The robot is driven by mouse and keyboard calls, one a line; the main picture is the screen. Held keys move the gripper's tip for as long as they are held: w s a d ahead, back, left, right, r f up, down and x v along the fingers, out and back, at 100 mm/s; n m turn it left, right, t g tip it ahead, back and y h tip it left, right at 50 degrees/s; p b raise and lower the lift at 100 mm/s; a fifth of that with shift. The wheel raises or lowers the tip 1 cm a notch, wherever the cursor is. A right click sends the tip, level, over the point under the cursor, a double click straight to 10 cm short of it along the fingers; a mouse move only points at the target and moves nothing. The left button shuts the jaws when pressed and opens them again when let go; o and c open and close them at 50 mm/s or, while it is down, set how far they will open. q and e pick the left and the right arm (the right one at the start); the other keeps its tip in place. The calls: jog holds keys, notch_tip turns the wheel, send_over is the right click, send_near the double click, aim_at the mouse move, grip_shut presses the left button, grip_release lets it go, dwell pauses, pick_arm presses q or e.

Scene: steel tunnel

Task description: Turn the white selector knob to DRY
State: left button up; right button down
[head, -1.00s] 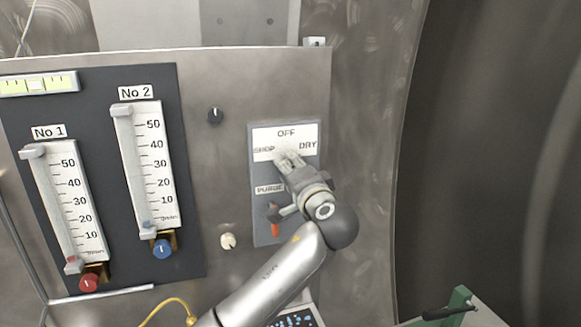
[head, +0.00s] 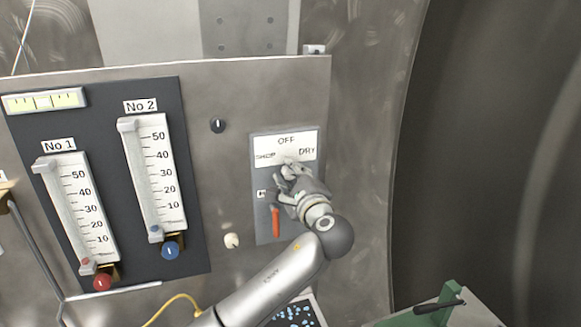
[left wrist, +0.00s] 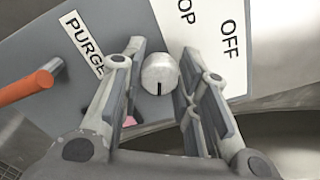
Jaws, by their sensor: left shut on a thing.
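The white selector knob (left wrist: 160,73) sits between the two fingers of my left gripper (left wrist: 158,80) in the left wrist view. The gripper is shut on it. A dark mark on the knob points down in that picture, which is the panel's right. In the head view the gripper (head: 287,172) is at the lower edge of the white label plate (head: 285,144), and its fingers mostly hide the knob. The plate reads OFF at top, SHOP at left and DRY at right. DRY is hidden in the wrist view. My right gripper is not in view.
Just below the gripper is an orange-handled lever (head: 276,222) by the PURGE label (left wrist: 82,40). A cream knob (head: 231,241) and a small black knob (head: 217,125) are to the left. Two flow gauges stand further left. A green bracket (head: 436,306) is at lower right.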

pick_arm(q)
jog(key=shift+m+p, duration=0.6)
jog(key=shift+m, duration=0.3)
jog(key=shift+f, duration=0.1)
jog(key=o, duration=1)
jog(key=v, duration=1.2)
